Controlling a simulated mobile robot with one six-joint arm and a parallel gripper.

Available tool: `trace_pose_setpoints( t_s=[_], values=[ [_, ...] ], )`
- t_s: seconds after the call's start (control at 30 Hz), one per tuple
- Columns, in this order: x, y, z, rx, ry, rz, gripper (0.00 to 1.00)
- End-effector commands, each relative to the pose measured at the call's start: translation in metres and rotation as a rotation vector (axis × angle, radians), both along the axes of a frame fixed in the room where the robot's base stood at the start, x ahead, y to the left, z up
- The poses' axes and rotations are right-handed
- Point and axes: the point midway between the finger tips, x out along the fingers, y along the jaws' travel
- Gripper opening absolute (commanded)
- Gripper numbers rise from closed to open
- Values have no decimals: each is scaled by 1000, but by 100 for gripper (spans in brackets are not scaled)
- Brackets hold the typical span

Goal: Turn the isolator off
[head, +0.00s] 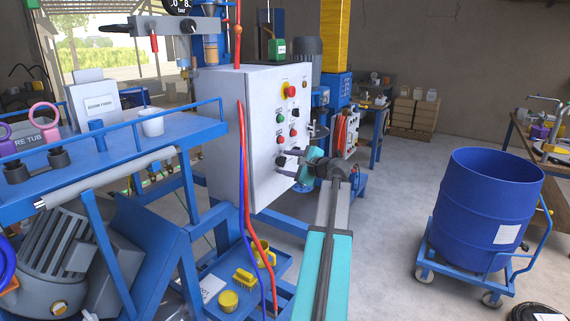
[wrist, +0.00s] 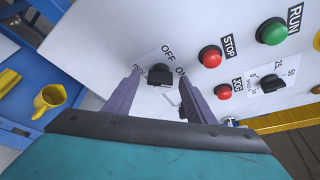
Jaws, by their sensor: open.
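The isolator is a black rotary knob (wrist: 160,76) on the white control panel (wrist: 105,40), with OFF and ON labels beside it in the wrist view. I cannot tell for sure which label the knob points to. My gripper (wrist: 160,84) is open, with one purple-grey finger on each side of the knob. Whether the fingers touch it is not clear. In the head view my gripper (head: 299,166) is at the lower part of the cabinet front (head: 262,165) and partly hides the area around the knob.
Red STOP (wrist: 210,56) and JOG (wrist: 223,91) buttons, a green RUN button (wrist: 271,31) and a speed dial (wrist: 270,83) sit close to the isolator. Red and blue hoses (head: 243,170) hang beside the cabinet. A blue drum (head: 485,210) stands on a trolley at right.

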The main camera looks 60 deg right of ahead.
Motion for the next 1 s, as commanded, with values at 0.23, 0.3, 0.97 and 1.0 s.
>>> trace_pose_setpoints(
  t_s=[0.23, 0.3, 0.97, 1.0],
  values=[
    [0, 0, 0, 0, 0, 0, 50],
    [0, 0, 0, 0, 0, 0, 42],
    [0, 0, -6, -37, 6, 1, 10],
    [0, 0, -6, -47, 6, 1, 9]
  ],
)
